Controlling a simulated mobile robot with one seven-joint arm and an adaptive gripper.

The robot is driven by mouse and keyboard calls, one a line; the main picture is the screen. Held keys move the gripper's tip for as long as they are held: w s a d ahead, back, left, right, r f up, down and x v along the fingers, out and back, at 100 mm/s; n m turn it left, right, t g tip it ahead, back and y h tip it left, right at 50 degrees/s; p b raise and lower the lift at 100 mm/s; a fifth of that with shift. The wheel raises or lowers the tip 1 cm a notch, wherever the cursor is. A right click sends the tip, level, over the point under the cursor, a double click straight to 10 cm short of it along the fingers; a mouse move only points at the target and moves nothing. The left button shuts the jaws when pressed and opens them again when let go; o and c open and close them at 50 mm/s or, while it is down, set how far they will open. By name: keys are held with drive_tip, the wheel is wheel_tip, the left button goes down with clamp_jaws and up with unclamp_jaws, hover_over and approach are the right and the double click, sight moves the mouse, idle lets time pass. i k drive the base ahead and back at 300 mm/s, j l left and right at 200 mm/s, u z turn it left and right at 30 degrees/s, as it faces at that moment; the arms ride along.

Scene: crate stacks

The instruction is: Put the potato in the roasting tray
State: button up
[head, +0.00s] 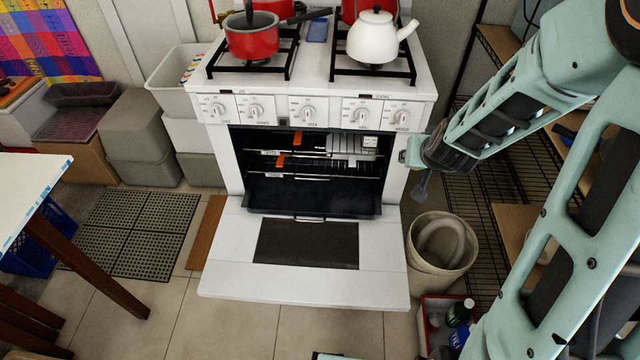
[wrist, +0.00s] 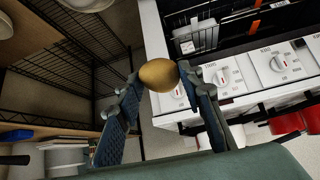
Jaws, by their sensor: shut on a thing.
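A brown, rounded potato (wrist: 159,75) is held between the two fingertips of my gripper (wrist: 158,82) in the wrist view. In the head view my gripper (head: 423,184) hangs just right of the open oven, beside its front edge. I cannot make out the potato there. A dark, shallow tray (head: 312,200), which looks like the roasting tray, sits low in the oven opening, left of my gripper and apart from it. Its inside is dark and hard to see.
The white oven (head: 222,165) has its door (head: 230,270) folded down. Wire racks (head: 300,177) lie above the tray. A beige bin (head: 415,255) stands below my gripper. Black wire shelving (head: 490,195) is at the right. A red pot (head: 250,42) and white kettle (head: 372,40) stand on the stove.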

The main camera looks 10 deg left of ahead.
sight(328, 208)
drive_tip(key=i+j, duration=0.1)
drive_tip(key=j, duration=0.4)
drive_tip(key=j+u, duration=0.1)
drive_tip(key=j, duration=0.45)
drive_tip(key=i+j, duration=0.15)
drive_tip(key=j, duration=0.35)
drive_tip(key=u, duration=0.05)
